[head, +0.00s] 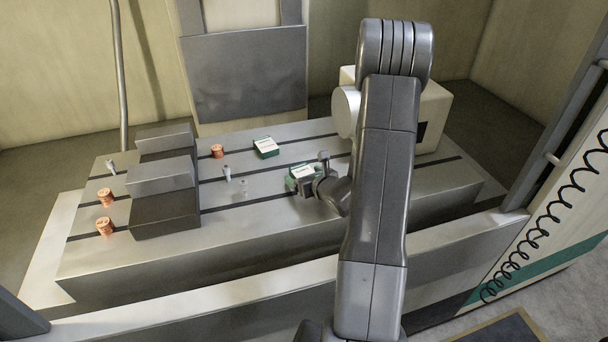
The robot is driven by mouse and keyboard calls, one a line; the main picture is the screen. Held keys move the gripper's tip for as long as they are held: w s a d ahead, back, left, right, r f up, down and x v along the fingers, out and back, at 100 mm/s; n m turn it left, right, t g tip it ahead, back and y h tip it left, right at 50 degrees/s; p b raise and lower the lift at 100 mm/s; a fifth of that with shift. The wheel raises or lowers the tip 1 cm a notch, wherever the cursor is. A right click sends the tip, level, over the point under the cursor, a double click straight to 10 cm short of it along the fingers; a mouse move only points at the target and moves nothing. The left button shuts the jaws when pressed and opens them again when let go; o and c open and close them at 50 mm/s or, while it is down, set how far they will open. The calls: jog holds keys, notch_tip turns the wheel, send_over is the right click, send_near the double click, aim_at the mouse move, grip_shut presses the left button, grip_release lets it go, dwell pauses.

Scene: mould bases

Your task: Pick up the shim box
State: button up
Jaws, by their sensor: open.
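Two similar small green boxes with white labelled tops lie on the slotted metal table (250,220); I cannot read the labels to tell them apart. One green box (266,147) lies farther back, clear of my arm. The other green box (301,170) is right at my gripper (306,183), which partly covers its front and right side. My gripper is open, reaching in from the right at the box; whether its fingers straddle or touch the box cannot be told.
A grey vice-like block (162,195) stands at left. Several copper-coloured cylinders, such as one (217,151) behind, and small grey pins (227,174) stand on the table. A pale machine housing (436,112) is at back right. The table's front middle is clear.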

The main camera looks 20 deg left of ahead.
jog(key=c, duration=1.2)
jog(key=shift+r, duration=0.15)
